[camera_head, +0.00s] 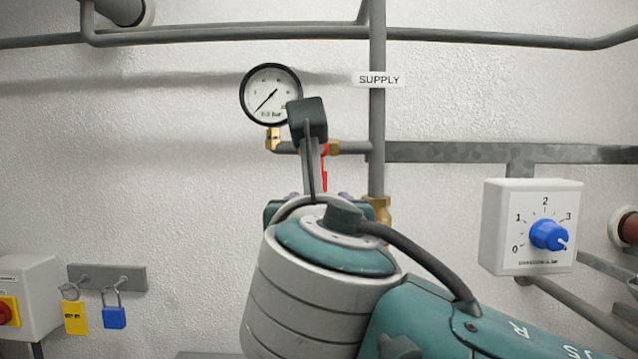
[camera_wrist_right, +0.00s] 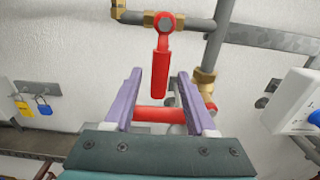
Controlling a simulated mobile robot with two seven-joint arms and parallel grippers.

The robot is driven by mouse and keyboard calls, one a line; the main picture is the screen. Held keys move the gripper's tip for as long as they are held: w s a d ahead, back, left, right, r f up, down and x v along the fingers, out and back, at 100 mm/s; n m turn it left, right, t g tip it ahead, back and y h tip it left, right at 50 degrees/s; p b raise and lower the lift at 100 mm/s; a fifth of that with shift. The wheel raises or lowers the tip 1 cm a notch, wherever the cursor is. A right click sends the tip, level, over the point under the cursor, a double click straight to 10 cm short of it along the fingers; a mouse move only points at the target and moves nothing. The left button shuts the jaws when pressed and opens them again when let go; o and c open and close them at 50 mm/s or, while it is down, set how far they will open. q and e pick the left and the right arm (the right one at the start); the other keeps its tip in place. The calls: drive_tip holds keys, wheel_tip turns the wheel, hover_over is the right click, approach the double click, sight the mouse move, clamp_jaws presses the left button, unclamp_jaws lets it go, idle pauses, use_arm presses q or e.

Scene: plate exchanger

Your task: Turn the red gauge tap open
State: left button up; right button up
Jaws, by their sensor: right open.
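The red gauge tap (camera_wrist_right: 161,70) sits on the small pipe branch below the round pressure gauge (camera_head: 270,93). Its lever hangs straight down. In the head view a sliver of the red lever (camera_head: 324,172) shows beside my right wrist, which hides the rest. The gauge needle points to the lower left. In the right wrist view my right gripper (camera_wrist_right: 158,78) is open, with one purple finger on each side of the lever's lower end. I see no clear contact between fingers and lever. My left gripper is not in view.
A vertical supply pipe (camera_head: 377,120) with a brass fitting (camera_wrist_right: 204,82) runs close on the right. A red bar (camera_wrist_right: 160,114) lies lower, seen between the fingers. A white box with a blue knob (camera_head: 548,235) is at right; padlocks (camera_head: 114,317) hang at left.

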drive_tip(key=shift+w, duration=0.8)
clamp_jaws()
idle(1.0)
